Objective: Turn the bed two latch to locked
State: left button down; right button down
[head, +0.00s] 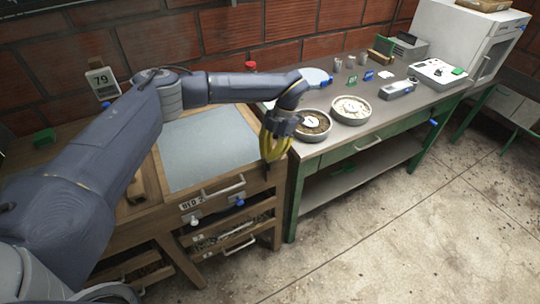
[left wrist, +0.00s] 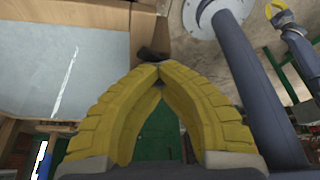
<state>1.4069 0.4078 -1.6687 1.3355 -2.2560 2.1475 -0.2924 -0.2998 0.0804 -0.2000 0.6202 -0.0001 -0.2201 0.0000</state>
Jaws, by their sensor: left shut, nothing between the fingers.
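The bed two drawer front (head: 215,199) is at the front of the wooden cabinet in the head view, with a label (head: 191,203) reading roughly "BED 2". A small blue-tipped knob (head: 239,201) and a white knob (head: 195,222) are on or near this front; I cannot tell which is the latch or its setting. My left gripper (head: 272,157) has yellow fingers, shut and empty, above and right of the knobs at the cabinet's right corner. Its closed fingertips show in the left wrist view (left wrist: 160,70). My right gripper (left wrist: 276,9) shows small in the left wrist view, its opening unclear.
A bar handle (head: 226,187) sticks out above the blue knob, and a lower drawer handle (head: 240,243) below. A green-legged bench (head: 365,143) with bowls (head: 352,110) stands close right of the gripper. The floor in front is clear.

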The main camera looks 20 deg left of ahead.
pick_arm(q)
jog(key=n+h, duration=0.1)
jog(key=n, duration=0.4)
jog(key=shift+s+a+f+g+h, duration=0.15)
jog(key=shift+s+a+g+h, duration=0.05)
jog(key=shift+g+h, duration=0.2)
jog(key=shift+n, duration=0.3)
jog(key=c, duration=1.2)
grip_release()
jog(key=shift+o, duration=0.2)
jog(key=shift+w, duration=0.1)
jog(key=v, duration=1.2)
